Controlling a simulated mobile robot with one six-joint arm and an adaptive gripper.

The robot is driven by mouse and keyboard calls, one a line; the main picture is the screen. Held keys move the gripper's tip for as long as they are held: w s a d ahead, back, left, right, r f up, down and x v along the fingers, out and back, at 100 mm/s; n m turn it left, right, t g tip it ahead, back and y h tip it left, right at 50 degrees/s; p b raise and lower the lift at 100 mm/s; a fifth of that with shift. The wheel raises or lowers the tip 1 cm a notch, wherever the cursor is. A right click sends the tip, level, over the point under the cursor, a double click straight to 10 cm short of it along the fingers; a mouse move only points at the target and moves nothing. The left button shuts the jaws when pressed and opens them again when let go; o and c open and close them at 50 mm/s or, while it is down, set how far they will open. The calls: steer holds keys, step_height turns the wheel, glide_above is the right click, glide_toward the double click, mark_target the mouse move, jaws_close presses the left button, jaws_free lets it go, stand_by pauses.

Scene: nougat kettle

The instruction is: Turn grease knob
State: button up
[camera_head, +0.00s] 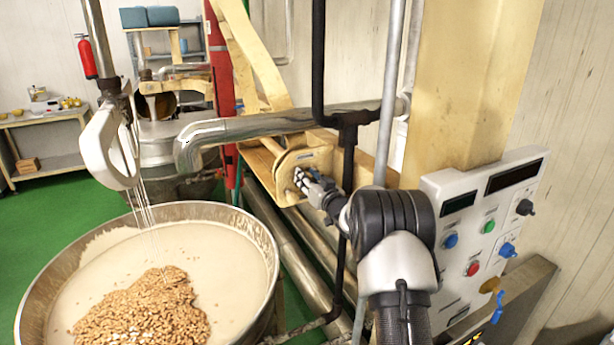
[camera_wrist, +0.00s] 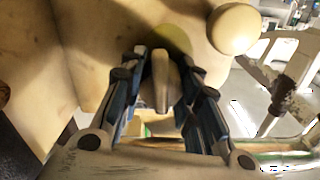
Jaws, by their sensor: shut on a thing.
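The grease knob (camera_wrist: 161,82) is a pale, narrow handle on a yellowish round base in the wrist view. My gripper (camera_wrist: 163,75) has its two dark fingers closed on either side of it. In the head view my gripper (camera_head: 303,180) reaches the front of a pale, wood-coloured housing (camera_head: 318,158) beside the large metal pipe. There the knob is mostly hidden behind my fingers.
A large kettle (camera_head: 268,270) of cream-coloured mix and nuts stands at lower left, with a white stirrer (camera_head: 95,150) above. A control panel (camera_head: 480,215) is at right. A vertical black pipe (camera_head: 319,60) runs close to my arm. A round pale ball (camera_wrist: 234,28) sits near the knob.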

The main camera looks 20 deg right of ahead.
steer(key=shift+m, duration=0.5)
steer(key=o, duration=1.1)
steer(key=s, duration=1.2)
steer(key=shift+d, duration=0.2)
